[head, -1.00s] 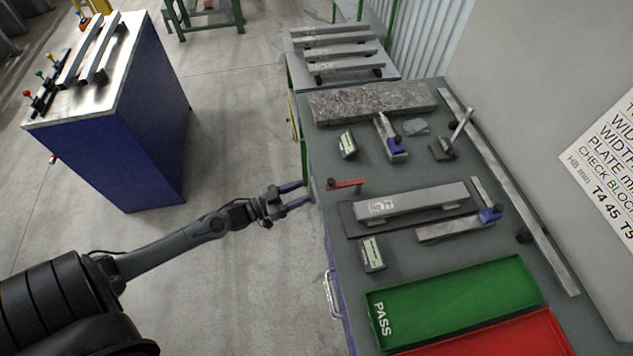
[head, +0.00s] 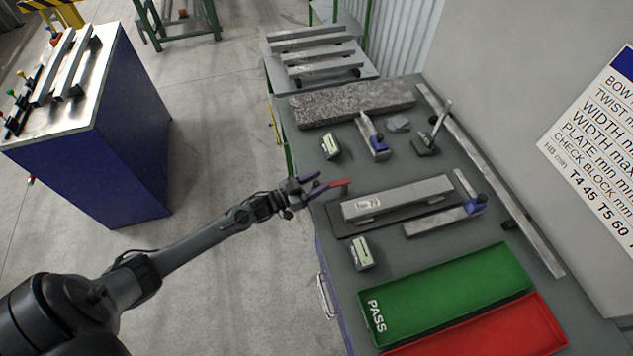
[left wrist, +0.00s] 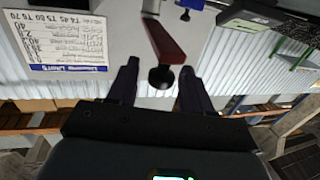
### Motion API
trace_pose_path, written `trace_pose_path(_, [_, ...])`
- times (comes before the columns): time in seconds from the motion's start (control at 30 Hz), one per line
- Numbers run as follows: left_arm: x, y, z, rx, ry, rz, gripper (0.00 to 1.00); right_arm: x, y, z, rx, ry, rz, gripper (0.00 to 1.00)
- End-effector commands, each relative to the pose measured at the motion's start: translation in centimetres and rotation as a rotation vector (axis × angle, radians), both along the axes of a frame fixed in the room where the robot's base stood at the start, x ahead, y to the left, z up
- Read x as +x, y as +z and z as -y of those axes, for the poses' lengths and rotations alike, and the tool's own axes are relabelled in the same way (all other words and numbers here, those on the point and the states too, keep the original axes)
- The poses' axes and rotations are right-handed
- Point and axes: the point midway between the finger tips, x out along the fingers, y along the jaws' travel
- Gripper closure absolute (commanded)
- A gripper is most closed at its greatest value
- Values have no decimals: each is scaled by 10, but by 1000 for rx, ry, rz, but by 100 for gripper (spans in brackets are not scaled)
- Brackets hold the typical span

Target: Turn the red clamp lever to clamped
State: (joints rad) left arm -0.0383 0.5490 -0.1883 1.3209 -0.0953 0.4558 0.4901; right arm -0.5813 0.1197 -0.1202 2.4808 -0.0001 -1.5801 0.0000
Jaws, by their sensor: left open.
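The red clamp lever (head: 337,184) lies at the left edge of the runout table, beside the bar on its dark plate. In the left wrist view the red lever (left wrist: 165,45) points toward the camera, with a black knob (left wrist: 161,77) at its near end. My left gripper (head: 320,184) is open at the table edge. In the left wrist view its two fingers (left wrist: 157,82) stand on either side of the knob, with gaps; it is not gripped. In the head view the fingers partly hide the lever's knob end. My right gripper is not in view.
A grey bar (head: 400,198) lies right of the lever. Gauges (head: 331,146) (head: 361,253) stand near the left edge. A green PASS tray (head: 450,290) and a red tray (head: 490,335) lie at the front. A granite slab (head: 350,103) lies behind.

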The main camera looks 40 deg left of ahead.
Motion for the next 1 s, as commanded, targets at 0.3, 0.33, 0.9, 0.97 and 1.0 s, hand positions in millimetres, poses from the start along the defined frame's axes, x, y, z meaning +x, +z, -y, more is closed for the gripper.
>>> trace_pose_path(0.3, [1,0,0,0,0,0,58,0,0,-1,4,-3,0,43])
trace_pose_path(0.33, [1,0,0,0,0,0,62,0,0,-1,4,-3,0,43])
trace_pose_path(0.9, [0,1,1,-1,9,0,100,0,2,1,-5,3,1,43])
trace_pose_path(0.97, [-1,1,3,-2,21,-1,100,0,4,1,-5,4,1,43])
trace_pose_path(1.0, [-1,2,4,-3,33,-1,100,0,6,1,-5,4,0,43])
